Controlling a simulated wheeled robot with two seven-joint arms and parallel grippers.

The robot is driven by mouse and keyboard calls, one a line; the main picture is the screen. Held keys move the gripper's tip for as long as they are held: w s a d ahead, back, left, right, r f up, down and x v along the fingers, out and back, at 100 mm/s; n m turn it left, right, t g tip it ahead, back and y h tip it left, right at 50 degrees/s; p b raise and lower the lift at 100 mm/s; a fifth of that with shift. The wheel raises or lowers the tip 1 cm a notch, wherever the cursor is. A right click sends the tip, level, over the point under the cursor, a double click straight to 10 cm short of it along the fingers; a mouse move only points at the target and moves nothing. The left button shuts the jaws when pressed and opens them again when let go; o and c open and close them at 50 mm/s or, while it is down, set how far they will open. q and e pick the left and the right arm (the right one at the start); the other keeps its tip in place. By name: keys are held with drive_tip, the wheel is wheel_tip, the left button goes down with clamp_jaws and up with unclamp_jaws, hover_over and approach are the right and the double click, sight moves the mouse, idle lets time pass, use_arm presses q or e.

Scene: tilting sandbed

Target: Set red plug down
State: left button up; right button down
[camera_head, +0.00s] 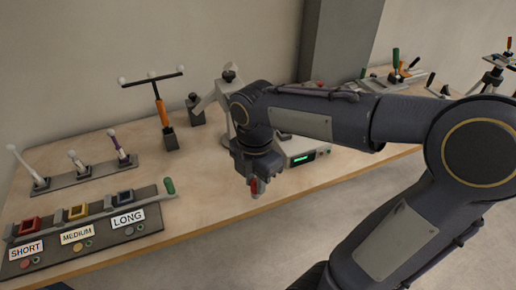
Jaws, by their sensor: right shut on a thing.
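My right gripper (254,182) reaches in from the right and hangs pointing down near the front edge of the table. It is shut on the red plug (254,187), of which only a small red part shows between the fingers. The gripper hides the rest of the plug. I cannot tell whether the plug touches the table (205,200) or is held above it. My left gripper is not in view.
A sloped panel (160,228) labelled SHORT, MEDIUM and LONG, with a green-handled lever, stands at the front left. Behind it is a rack (80,177) of white-tipped rods. A device with a green display (302,158) stands just right of my gripper. Bare table lies left of the gripper.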

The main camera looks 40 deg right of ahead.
drive_tip(key=w+d+f, duration=0.1)
drive_tip(key=w+f, duration=0.2)
drive_tip(key=w, duration=0.1)
drive_tip(key=w+d+f, duration=0.1)
drive_tip(key=w+f, duration=0.2)
drive_tip(key=w, duration=0.1)
drive_tip(key=w+f+p, duration=0.1)
drive_tip(key=w+f, duration=0.2)
drive_tip(key=w, duration=0.1)
drive_tip(key=shift+w+d, duration=0.3)
drive_tip(key=shift+d, duration=0.1)
drive_tip(key=shift+w+f, duration=0.1)
drive_tip(key=shift+f, duration=0.15)
drive_tip(key=shift+w+f, duration=0.1)
drive_tip(key=shift+f, duration=1.5)
drive_tip(key=shift+f, duration=0.15)
drive_tip(key=c, duration=1.3)
unclamp_jaws()
drive_tip(key=shift+o, duration=0.2)
